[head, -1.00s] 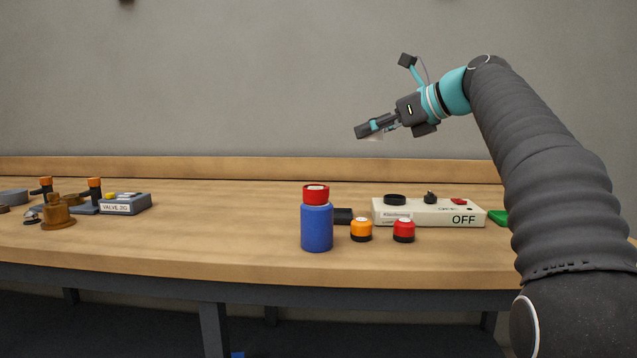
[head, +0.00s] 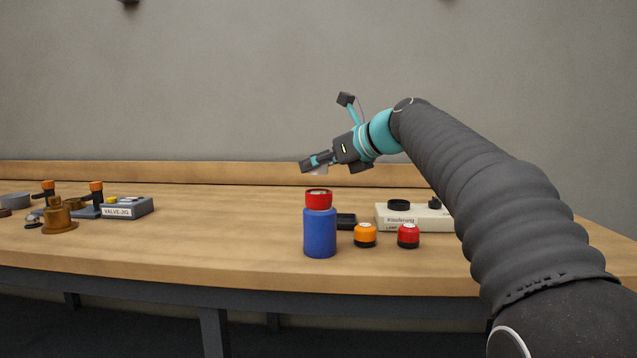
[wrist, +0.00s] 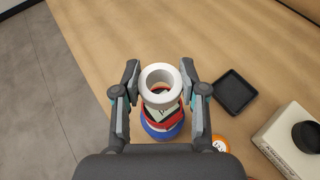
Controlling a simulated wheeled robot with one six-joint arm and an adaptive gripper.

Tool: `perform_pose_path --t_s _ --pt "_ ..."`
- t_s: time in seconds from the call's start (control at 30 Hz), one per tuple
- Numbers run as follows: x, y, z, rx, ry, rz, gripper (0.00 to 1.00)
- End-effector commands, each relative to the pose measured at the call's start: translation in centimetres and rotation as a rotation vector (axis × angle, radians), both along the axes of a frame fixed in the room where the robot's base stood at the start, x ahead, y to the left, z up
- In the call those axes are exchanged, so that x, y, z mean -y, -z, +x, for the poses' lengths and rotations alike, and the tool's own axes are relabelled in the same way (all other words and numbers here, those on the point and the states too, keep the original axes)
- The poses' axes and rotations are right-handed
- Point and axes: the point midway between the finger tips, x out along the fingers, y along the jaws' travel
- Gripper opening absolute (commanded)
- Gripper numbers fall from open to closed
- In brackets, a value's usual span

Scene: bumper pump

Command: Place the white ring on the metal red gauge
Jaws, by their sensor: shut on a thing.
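The white ring (wrist: 160,101) is held between the two fingers of my gripper (wrist: 160,86) in the wrist view. In the head view a small pale part of the ring (head: 319,171) shows under my gripper (head: 312,162). The red gauge (head: 318,200) has a pale face on top and sits upright on a blue cylinder (head: 320,234). My gripper and the ring are above the gauge, apart from it in the head view. In the wrist view the ring covers part of the gauge (wrist: 149,116), and its face shows partly through and below the ring.
An orange knob (head: 365,235) and a red knob (head: 408,236) stand right of the cylinder. A black tray (head: 346,221) and a cream box (head: 386,217) lie behind. A grey valve box (head: 127,208) and brass parts (head: 59,219) are far left. Between is clear bench (head: 220,225).

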Motion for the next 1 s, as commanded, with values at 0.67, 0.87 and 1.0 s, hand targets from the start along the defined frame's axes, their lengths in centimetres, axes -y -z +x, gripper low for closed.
perform_pose_path --t_s 0.67,0.87,1.0 --pt "0.0 3.9 0.0 -0.001 0.000 0.001 0.15" --pt "0.0 3.8 0.0 -0.001 0.000 0.001 0.67" --pt "0.0 3.8 0.0 -0.001 0.000 0.001 0.67"
